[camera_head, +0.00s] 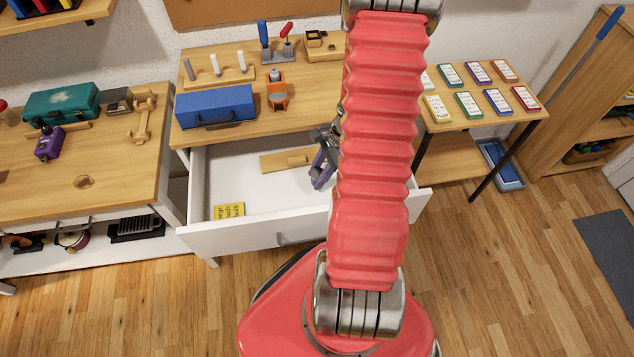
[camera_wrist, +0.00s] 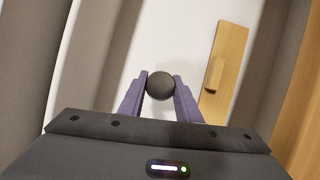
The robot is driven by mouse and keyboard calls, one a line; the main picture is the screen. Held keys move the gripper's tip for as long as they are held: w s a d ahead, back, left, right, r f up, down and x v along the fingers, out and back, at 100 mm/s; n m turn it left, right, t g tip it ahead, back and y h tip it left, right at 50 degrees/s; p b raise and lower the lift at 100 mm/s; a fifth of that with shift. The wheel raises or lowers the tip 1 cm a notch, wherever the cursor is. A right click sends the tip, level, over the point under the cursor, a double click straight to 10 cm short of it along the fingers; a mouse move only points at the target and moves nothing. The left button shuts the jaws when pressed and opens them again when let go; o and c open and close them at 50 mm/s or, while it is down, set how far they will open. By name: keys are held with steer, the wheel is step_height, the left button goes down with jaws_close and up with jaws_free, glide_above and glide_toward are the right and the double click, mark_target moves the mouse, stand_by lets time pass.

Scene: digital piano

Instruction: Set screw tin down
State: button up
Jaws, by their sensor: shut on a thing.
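In the wrist view my gripper (camera_wrist: 160,92) is shut on a dark grey, round thing (camera_wrist: 160,86), taken to be the screw tin. Its rounded face shows between the two purple fingers, with the white drawer floor behind it. In the head view my gripper (camera_head: 321,170) is over the right part of the open white drawer (camera_head: 262,198), partly hidden by my red arm. The tin cannot be made out there. I cannot tell whether it touches the drawer floor.
A wooden piece with a raised block (camera_head: 285,160) lies in the drawer, right of the tin in the wrist view (camera_wrist: 227,65). A yellow card (camera_head: 229,211) lies front left. The drawer floor between is clear. A blue toolbox (camera_head: 215,106) stands on the bench above.

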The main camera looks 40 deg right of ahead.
steer(key=shift+f, duration=2.05)
steer(key=shift+f, duration=0.1)
steer(key=o, duration=1.1)
steer(key=v, duration=1.2)
